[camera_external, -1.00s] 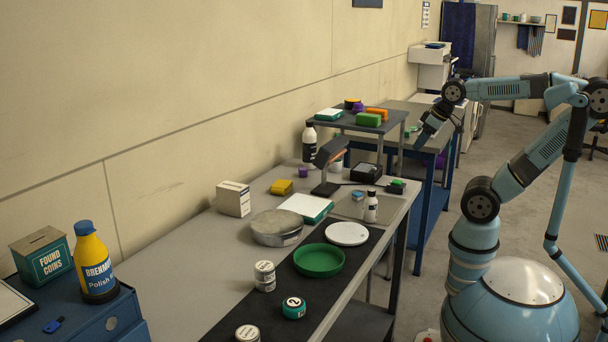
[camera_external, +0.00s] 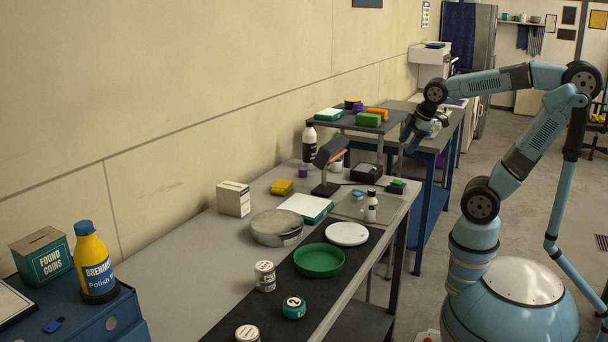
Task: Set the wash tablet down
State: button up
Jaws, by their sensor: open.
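My gripper (camera_external: 404,148) is open, angled downward beside the raised dark shelf at the back right. It is above and to the right of the grey mat (camera_external: 346,211) on the long bench. I see nothing held between its fingers, though they are small and dark here. A small blue piece (camera_external: 358,194) lies on the grey mat, apart from my gripper. It may be the wash tablet, but it is too small to be sure.
A white disc (camera_external: 347,234), a green dish (camera_external: 319,260) and a round metal tin (camera_external: 277,228) stand nearer. The raised shelf (camera_external: 350,123) holds several items.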

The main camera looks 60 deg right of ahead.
jog(key=w+f+n+g, duration=0.1)
jog(key=w+f+n, duration=0.3)
jog(key=w+n, duration=0.55)
jog(key=n+g, duration=0.1)
jog(key=n, duration=1.3)
send_near(357, 193)
jog(key=shift+h, duration=0.3)
jog(key=x, duration=0.8)
jog(key=shift+a+f, duration=0.3)
jog(key=shift+f, duration=0.15)
jog(key=shift+c, duration=0.5)
grip_shut()
jog(key=shift+r, duration=0.1)
